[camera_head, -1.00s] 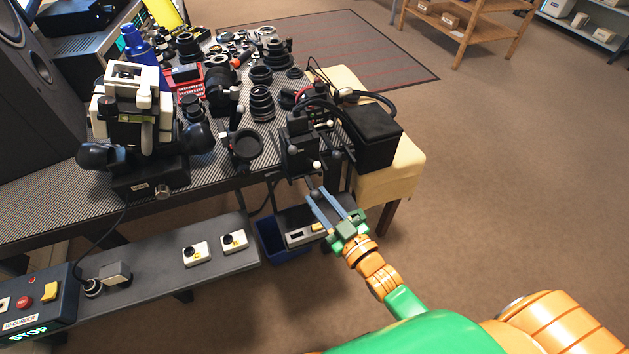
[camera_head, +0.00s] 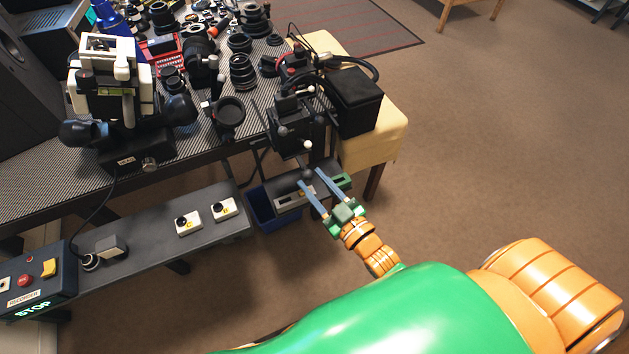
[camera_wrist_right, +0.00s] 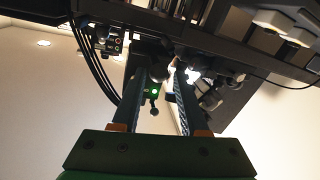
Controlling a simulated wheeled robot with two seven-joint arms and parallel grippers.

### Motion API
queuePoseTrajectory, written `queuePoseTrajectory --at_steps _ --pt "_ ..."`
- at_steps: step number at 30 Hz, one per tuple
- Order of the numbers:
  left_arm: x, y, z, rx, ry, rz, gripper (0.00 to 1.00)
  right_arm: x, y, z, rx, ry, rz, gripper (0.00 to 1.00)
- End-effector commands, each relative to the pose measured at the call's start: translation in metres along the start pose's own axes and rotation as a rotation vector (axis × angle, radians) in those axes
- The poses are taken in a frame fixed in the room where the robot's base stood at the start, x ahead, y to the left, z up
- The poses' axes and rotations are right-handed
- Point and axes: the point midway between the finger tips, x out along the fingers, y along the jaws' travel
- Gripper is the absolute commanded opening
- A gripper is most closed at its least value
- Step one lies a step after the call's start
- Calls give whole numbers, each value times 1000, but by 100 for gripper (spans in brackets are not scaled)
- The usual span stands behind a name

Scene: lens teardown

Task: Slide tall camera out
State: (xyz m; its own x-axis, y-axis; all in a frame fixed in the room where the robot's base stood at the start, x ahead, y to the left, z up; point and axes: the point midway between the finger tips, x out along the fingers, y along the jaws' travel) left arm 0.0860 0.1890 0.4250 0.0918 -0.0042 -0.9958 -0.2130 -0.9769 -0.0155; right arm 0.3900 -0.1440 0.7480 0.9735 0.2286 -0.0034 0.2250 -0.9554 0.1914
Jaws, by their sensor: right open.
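A tall black camera-like device (camera_head: 289,122) with small round knobs stands upright at the table's front right edge in the head view; I cannot tell for sure that it is the tall camera. My right gripper (camera_head: 310,177) is open in front of and below it, its two blue-grey fingers pointing towards its lower part. In the right wrist view the open fingers (camera_wrist_right: 160,75) point up at dark equipment, with a small black knobbed part carrying a green light (camera_wrist_right: 154,93) between them. I cannot tell whether the fingers touch anything. My left gripper is out of view.
A black box (camera_head: 354,100) sits on a cream stool (camera_head: 392,127) to the right. A microscope (camera_head: 110,95) and several lens parts crowd the table. Below are a grey shelf (camera_head: 150,228) and a blue bin (camera_head: 275,212). The floor at right is clear.

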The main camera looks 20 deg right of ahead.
Motion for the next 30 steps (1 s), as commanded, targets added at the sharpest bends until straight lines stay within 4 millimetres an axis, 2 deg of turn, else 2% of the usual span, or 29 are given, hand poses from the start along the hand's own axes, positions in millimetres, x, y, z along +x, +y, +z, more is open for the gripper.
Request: queuePoseTrajectory --at_steps 6,10,13,25,26,28,29,30 --pt "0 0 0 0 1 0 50 -45 -1 1 0 -6 -1 44" --pt "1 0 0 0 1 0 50 -64 -1 1 0 -4 -1 44" --pt "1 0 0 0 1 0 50 -70 0 1 0 -2 -1 44" --pt "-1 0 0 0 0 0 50 -70 0 4 2 -17 -1 44" --pt "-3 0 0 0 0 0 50 -70 -1 10 5 -46 -1 44" --pt "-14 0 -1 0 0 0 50 -76 -4 44 21 -183 -6 44" --pt "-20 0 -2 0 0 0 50 -82 -7 66 31 -273 -9 44" --pt "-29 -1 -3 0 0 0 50 -95 -12 99 49 -413 -16 44"
